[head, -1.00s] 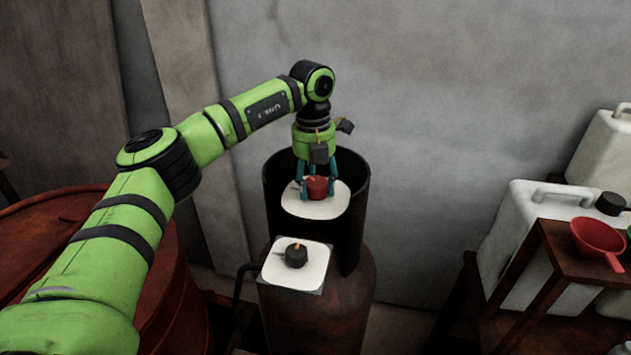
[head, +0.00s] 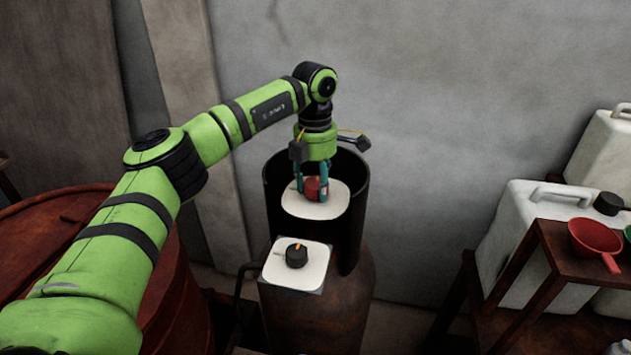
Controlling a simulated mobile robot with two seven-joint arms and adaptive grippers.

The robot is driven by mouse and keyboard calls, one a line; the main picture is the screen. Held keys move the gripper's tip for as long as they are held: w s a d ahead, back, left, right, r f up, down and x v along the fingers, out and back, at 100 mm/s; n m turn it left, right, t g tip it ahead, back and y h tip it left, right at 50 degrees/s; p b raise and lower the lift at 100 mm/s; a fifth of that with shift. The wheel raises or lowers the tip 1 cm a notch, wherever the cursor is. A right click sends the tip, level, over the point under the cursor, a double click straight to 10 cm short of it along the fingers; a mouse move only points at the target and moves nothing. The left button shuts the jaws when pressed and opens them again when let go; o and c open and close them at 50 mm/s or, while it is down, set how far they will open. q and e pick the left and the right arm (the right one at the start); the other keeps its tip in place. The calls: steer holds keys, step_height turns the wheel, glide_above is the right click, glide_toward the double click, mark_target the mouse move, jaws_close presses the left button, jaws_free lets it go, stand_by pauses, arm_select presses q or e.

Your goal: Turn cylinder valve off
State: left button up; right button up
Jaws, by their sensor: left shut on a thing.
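The red valve knob (head: 313,190) sits on a white plate (head: 328,209) at the top of the cylinder, inside a dark open collar (head: 357,225). My left gripper (head: 312,188) points down from above, its teal fingers on either side of the red knob and shut on it. The fingers hide part of the knob. A black knob (head: 297,256) with an orange mark stands on a second white plate (head: 284,271) in front, on the rusty cylinder (head: 335,305). My right gripper is not in view.
A rusty red drum (head: 172,300) stands at the left. At the right, a brown wooden stand (head: 561,258) carries a red funnel (head: 597,240), beside white jerrycans (head: 527,210). A grey wall (head: 450,120) rises behind the cylinder.

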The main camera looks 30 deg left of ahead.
mark_target(317, 180)
arm_select(q)
steer(key=shift+d+m, duration=0.1)
steer(key=shift+m, duration=0.4)
steer(key=o, duration=1.1)
steer(key=shift+w, duration=0.1)
steer(key=shift+o, duration=0.2)
steer(key=shift+r, duration=0.1)
step_height(317, 180, up, 12)
steer(key=shift+w, duration=0.15)
